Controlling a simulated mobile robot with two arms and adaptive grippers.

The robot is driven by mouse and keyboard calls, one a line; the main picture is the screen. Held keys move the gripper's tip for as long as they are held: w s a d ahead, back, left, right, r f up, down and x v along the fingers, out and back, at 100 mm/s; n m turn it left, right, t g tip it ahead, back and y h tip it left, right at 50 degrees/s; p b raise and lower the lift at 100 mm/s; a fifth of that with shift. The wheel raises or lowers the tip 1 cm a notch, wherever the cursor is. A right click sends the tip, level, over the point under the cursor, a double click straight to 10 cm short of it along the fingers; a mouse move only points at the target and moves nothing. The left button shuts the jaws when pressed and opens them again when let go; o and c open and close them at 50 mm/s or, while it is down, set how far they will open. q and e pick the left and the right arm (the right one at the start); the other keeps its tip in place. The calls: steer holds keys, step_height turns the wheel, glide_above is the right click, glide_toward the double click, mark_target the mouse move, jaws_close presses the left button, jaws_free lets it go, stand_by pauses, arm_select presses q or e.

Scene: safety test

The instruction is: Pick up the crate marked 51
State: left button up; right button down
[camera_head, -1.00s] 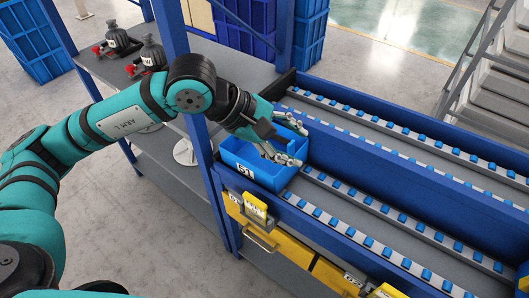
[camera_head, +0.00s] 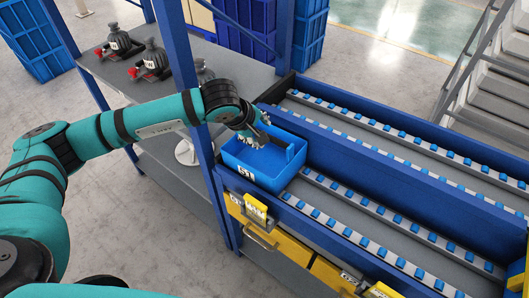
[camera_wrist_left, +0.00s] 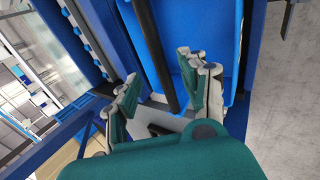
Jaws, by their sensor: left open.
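The blue crate marked 51 (camera_head: 262,180) sits upright at the left end of the lower roller lane in the head view, its label on the near wall. My left gripper (camera_head: 259,138) is over the crate's far-left part, fingers pointing down at it. In the left wrist view the two fingers (camera_wrist_left: 164,88) are spread apart with nothing clamped between them. The blue crate (camera_wrist_left: 207,40) shows beyond the right finger, and a dark bar runs between the fingers. I cannot tell whether a finger touches the crate. My right gripper is not in view.
A blue rack post (camera_head: 190,90) stands close beside my left arm. A blue divider beam (camera_head: 400,175) runs behind the crate's lane. A grey shelf (camera_head: 120,85) with dark red-handled items lies at left. Yellow bins (camera_head: 285,250) sit below; the lane to the right is empty.

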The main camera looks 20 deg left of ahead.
arm_select(q)
steer(key=p+x, duration=0.2)
steer(key=x, duration=0.2)
steer(key=shift+w+d+f, duration=0.15)
steer(key=shift+f, duration=0.2)
steer(key=shift+w+f, duration=0.15)
steer(key=shift+f, duration=0.15)
jaws_close()
steer(key=shift+r, duration=0.1)
